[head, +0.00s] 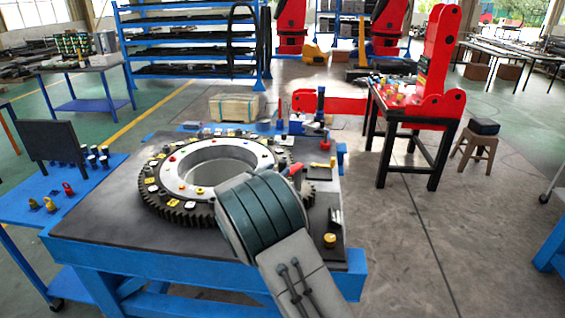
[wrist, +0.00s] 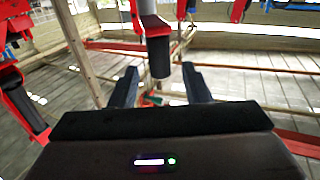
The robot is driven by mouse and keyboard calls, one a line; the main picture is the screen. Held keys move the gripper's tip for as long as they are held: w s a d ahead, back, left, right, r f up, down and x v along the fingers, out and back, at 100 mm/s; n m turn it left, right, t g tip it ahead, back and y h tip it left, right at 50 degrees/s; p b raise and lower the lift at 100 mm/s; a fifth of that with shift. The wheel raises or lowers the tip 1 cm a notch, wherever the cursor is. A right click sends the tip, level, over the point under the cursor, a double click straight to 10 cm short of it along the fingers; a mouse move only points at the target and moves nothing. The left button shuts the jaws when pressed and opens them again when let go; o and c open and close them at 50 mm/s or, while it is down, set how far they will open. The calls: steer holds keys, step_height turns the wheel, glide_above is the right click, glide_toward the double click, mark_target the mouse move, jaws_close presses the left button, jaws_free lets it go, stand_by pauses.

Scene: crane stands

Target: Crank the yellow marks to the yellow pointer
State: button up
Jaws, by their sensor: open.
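A large dark toothed ring (head: 175,208) lies on the table, around a pale metal hub. Several yellow and white marks (head: 152,188) sit on its upper face. A small yellow pointer-like piece (head: 323,164) is by its right side. In the head view my forearm hides the ring's near right part, and the fingertips are not clear.
The blue-framed table has a dark top (head: 110,225). A yellow knob (head: 330,240) stands at its front right. A blue side table (head: 90,180) with small fittings and a dark panel is at left. A red crane stand (head: 440,60) is at back right.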

mark_target(282, 165)
steer(key=shift+p+x, duration=0.35)
steer(key=shift+x, duration=1.75)
jaws_close()
steer(key=shift+a, duration=0.1)
